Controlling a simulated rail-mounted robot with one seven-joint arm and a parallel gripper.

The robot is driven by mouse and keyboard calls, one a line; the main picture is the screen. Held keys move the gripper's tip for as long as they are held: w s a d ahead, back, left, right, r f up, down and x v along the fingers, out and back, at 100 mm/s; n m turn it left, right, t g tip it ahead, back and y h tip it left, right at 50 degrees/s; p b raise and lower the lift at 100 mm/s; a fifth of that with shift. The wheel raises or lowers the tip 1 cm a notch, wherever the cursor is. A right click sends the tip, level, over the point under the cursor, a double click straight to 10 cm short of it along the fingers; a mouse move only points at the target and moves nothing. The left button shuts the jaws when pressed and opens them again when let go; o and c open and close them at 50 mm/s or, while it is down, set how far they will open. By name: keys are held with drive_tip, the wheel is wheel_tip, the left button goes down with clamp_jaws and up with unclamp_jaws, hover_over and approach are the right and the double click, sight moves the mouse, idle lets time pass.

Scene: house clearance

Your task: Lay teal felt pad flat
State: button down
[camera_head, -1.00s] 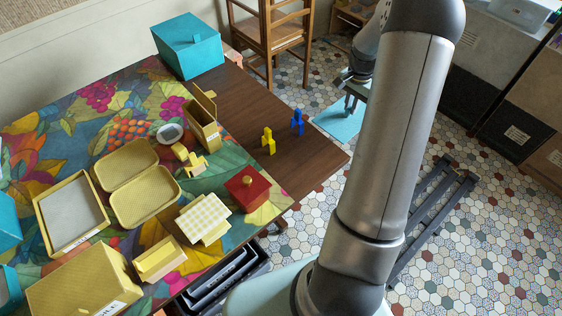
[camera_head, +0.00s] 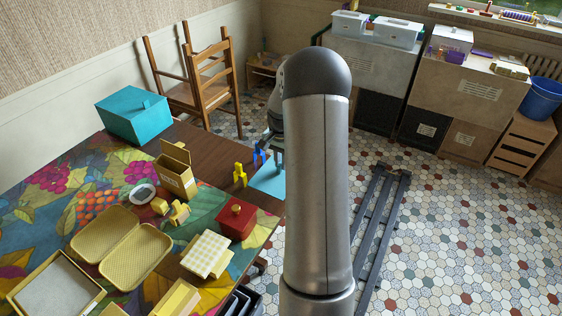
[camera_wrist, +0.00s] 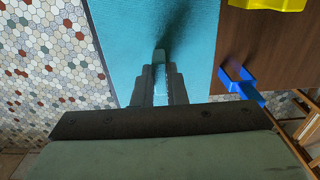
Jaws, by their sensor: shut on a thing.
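The teal felt pad (camera_head: 268,180) is a flat sheet at the far right end of the dark wooden table (camera_head: 205,148), close to a blue figure. My gripper (camera_head: 278,150) is above it, partly hidden by my arm. In the wrist view the pad (camera_wrist: 195,30) spreads under the fingers. My gripper (camera_wrist: 160,85) is shut on it, with a bit of teal between the fingertips. Tiled floor shows beyond the pad's left edge and wood on its right. I cannot tell whether the pad touches the tabletop.
The blue figure (camera_head: 259,154) and a yellow figure (camera_head: 240,174) stand close by the pad. A red box (camera_head: 236,220) and several yellow boxes stand nearer on a floral cloth. A teal box (camera_head: 135,115) and a wooden chair (camera_head: 195,85) are at the back.

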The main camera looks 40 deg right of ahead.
drive_tip(key=shift+a+f+b, duration=0.1)
drive_tip(key=shift+f+b, duration=1.95)
drive_tip(key=shift+f, duration=1)
drive_tip(key=shift+f, duration=0.2)
drive_tip(key=shift+f+b, duration=0.25)
drive_tip(key=shift+b, duration=0.1)
drive_tip(key=c, duration=1.4)
unclamp_jaws()
drive_tip(key=shift+r, duration=0.15)
drive_tip(key=shift+c, duration=0.3)
drive_tip(key=shift+r+p, duration=2.15)
drive_tip(key=shift+r, duration=1.3)
